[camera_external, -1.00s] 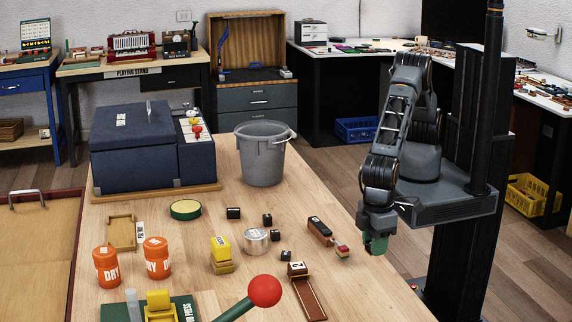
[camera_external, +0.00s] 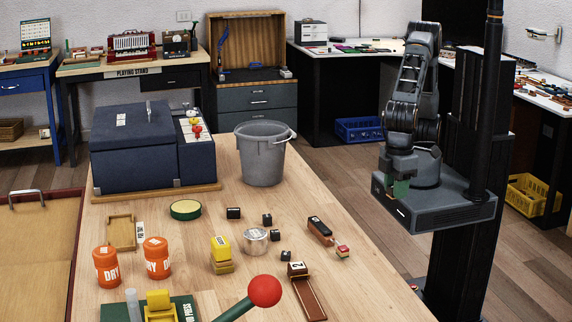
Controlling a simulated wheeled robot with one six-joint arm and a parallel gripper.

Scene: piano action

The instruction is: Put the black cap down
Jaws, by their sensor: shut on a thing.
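My gripper (camera_external: 397,190) hangs over my own base, to the right of the table and clear of the tabletop. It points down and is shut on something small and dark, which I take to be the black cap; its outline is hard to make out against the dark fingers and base. A green patch shows at the fingertips.
A grey bucket (camera_external: 262,158) and a dark blue box (camera_external: 133,145) stand at the table's back. Orange jars (camera_external: 107,267), yellow blocks (camera_external: 221,250), a silver tin (camera_external: 256,241) and a red-ended lever (camera_external: 265,291) stand nearer. The table's right side (camera_external: 365,285) is clear.

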